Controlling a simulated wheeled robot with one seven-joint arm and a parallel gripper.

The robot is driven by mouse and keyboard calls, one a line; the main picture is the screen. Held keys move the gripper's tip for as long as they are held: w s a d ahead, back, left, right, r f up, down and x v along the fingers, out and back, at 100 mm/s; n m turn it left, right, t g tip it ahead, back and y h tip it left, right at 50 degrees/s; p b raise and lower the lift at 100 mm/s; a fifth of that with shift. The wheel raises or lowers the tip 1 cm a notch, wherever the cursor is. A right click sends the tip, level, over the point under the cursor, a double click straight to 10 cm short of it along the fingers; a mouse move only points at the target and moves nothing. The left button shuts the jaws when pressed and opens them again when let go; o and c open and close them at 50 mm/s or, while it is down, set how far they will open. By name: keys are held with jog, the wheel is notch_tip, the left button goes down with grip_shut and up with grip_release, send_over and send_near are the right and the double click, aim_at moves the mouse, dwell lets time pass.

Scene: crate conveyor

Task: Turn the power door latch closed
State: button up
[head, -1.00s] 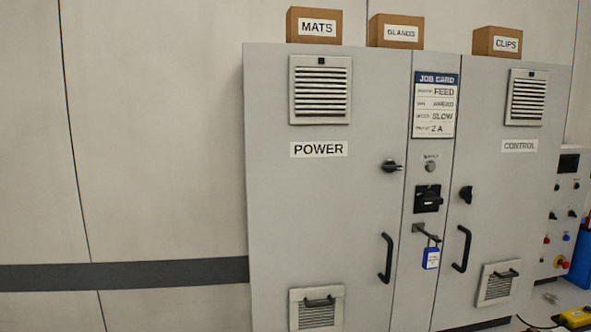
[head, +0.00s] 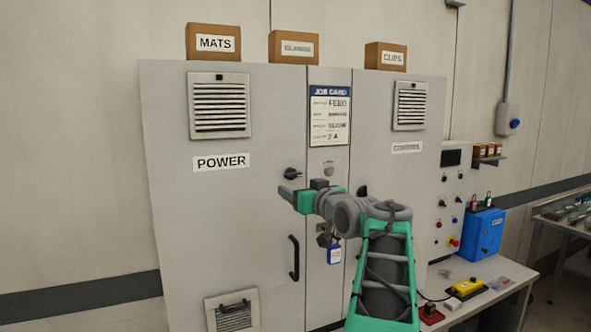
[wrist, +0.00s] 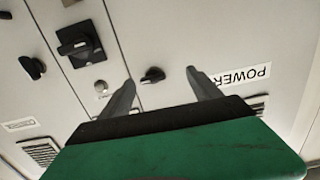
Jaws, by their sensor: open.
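The grey POWER door (head: 215,250) stands flush in the cabinet front. Its latch, a black knob (head: 292,174), sits near the door's right edge, its handle lying roughly horizontal. In the wrist view the latch (wrist: 152,75) shows between and beyond my fingertips. My gripper (head: 285,192) is open and empty, just below the latch in the head view. In the wrist view its fingers (wrist: 160,78) stand on either side of the latch; I cannot tell whether either touches it. The POWER label also shows in the wrist view (wrist: 242,75).
Right of the latch, the centre strip holds a small round knob (wrist: 101,87), a black rotary switch (wrist: 78,43) and a blue padlock tag (head: 334,255). The CONTROL door latch (wrist: 32,67) lies beyond. A black door handle (head: 294,257) projects below the POWER latch.

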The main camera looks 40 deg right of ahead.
aim_at(295, 175)
jog(key=shift+t, duration=0.3)
jog(key=w+d+p, duration=0.1)
jog(key=w, duration=0.1)
jog(key=w+d+r+p, duration=0.1)
jog(key=w, duration=0.1)
jog(key=w+d+r+p, duration=0.1)
jog(key=w+d, duration=0.1)
jog(key=shift+w, duration=0.25)
jog(key=c, duration=1.4)
